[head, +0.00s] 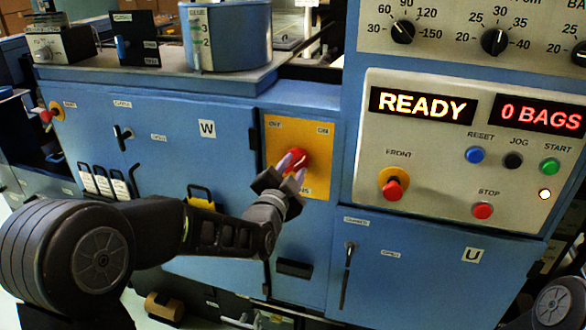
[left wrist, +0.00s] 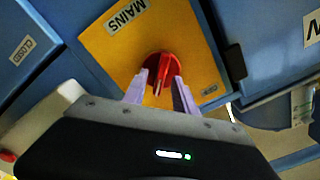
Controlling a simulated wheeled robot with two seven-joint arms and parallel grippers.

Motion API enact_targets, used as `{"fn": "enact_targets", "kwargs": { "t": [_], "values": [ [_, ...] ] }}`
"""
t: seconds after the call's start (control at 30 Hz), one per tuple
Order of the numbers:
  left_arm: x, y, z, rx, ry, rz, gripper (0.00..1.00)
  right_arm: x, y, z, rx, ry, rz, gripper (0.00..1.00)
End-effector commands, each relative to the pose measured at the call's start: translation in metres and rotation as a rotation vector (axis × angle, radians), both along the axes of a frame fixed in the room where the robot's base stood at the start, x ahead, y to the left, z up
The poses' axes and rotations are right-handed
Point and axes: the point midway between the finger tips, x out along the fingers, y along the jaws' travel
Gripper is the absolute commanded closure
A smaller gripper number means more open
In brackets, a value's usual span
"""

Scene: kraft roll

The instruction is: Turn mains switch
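The mains switch is a red rotary knob (head: 297,158) on a yellow plate (head: 318,183) marked OFF at upper left and ON at upper right. In the left wrist view the red knob (left wrist: 164,62) sits below the MAINS label, its raised handle pointing toward my gripper. My left gripper (head: 294,163) is at the knob. Its two pale purple fingers (left wrist: 160,90) are apart, one on each side of the handle, with gaps visible. Whether the fingertips touch the knob's rim I cannot tell. My right gripper is out of view.
The control panel (head: 440,210) at right reads READY and 0 BAGS, with a red FRONT knob (head: 392,188) and several buttons. Blue cabinet doors flank the yellow plate, one with a handle (head: 348,265). A blue cylinder (head: 228,35) stands on the ledge above.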

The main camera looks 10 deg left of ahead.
Motion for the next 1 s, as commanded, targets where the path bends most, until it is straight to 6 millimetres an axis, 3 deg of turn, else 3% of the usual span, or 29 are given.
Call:
{"fn": "enact_targets", "kwargs": {
  "t": [0.1, 0.5, 1.0],
  "values": [
    [-0.0002, 0.0000, -0.0001, 0.000, 0.000, 0.000, 0.68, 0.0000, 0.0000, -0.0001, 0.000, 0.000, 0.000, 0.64],
    [-0.0005, -0.0001, -0.0001, 0.000, 0.000, 0.000, 1.00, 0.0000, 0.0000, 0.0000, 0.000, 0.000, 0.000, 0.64],
    [-0.0005, -0.0001, -0.0006, -0.004, 0.001, -0.001, 1.00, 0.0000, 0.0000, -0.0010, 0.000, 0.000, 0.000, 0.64]
  ]
}}
